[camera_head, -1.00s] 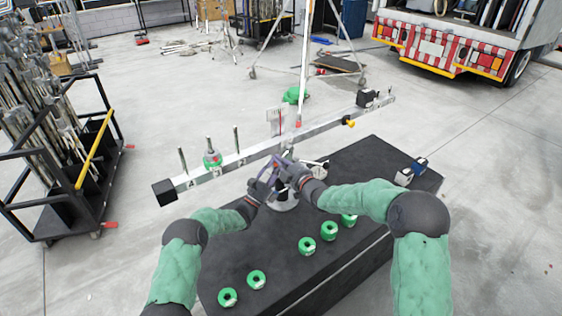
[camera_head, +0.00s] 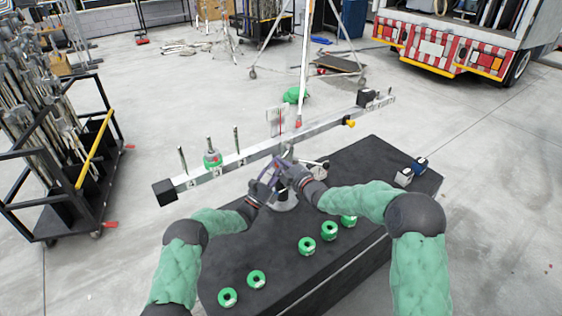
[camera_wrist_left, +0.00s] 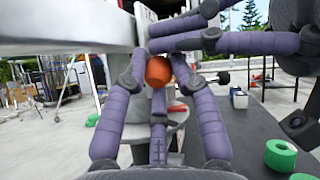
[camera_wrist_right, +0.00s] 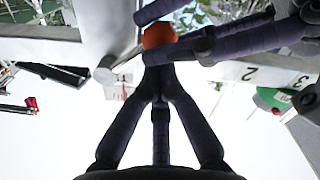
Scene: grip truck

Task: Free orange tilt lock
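The orange tilt lock (camera_wrist_left: 158,71) is a rounded knob beside the pale beam on the stand. In the left wrist view it sits between the fingers of my left gripper (camera_wrist_left: 159,66), which look closed around it. In the right wrist view the knob (camera_wrist_right: 159,35) shows with left-gripper fingers on either side. My right gripper (camera_wrist_right: 158,76) has its fingers drawn together just below the knob, with nothing visible between them. I cannot tell whether they touch it. In the head view both grippers, left (camera_head: 266,184) and right (camera_head: 288,172), meet at the stand and hide the knob.
The long numbered beam (camera_head: 250,154) spans above the black case (camera_head: 270,255), carrying pegs and one green weight (camera_head: 212,160). Several green rings (camera_head: 307,246) lie on the case. A black rack (camera_head: 75,180) stands at left. A truck (camera_head: 440,45) is at back right.

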